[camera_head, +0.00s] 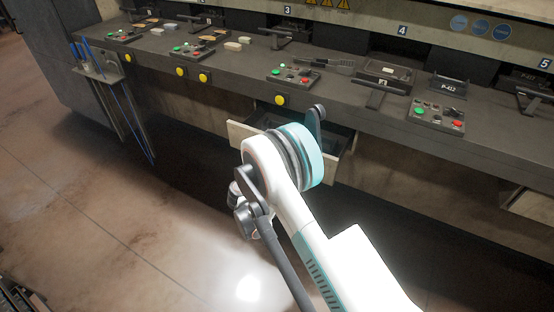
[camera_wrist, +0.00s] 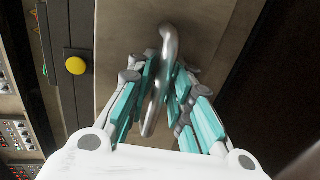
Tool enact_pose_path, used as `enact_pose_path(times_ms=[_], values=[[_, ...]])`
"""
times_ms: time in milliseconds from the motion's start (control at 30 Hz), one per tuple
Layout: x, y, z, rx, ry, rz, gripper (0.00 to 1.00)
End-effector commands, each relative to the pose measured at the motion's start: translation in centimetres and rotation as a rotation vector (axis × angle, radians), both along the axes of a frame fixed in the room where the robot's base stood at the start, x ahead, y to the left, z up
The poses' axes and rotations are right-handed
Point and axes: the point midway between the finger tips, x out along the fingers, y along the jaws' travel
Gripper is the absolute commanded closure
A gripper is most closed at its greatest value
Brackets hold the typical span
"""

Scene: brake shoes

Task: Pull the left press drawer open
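The press drawer (camera_head: 238,131) sticks out from under the bench in the head view, below a yellow button. Part of its dark inside shows, and my arm hides most of its front. In the wrist view the pale drawer front (camera_wrist: 118,30) fills the middle, with a curved metal handle (camera_wrist: 170,45) on it. My gripper (camera_wrist: 166,75) has its teal fingers on both sides of the handle, close in against it, and looks shut on it. In the head view my arm covers the handle, and the fingertips cannot be made out.
A long dark bench (camera_head: 220,75) runs across the head view with control boxes, tools and numbered press stations on top. A yellow button (camera_wrist: 76,66) is beside the drawer front in the wrist view.

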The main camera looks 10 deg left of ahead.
Motion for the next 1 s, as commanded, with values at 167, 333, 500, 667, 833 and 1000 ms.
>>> enact_pose_path(times_ms=[167,333,500,667,833,1000], values=[[0.0,0.0,0.0,0.0,0.0,0.0,0.8],[0.0,0.0,0.0,0.0,0.0,0.0,0.8],[-0.3,0.1,0.1,0.0,0.0,0.0,0.8],[-2.2,0.9,0.5,0.001,0.0,0.003,0.8],[-5.4,2.1,1.2,0.0,0.0,0.003,0.8],[-8.4,3.2,1.8,0.0,0.0,0.004,0.8]])
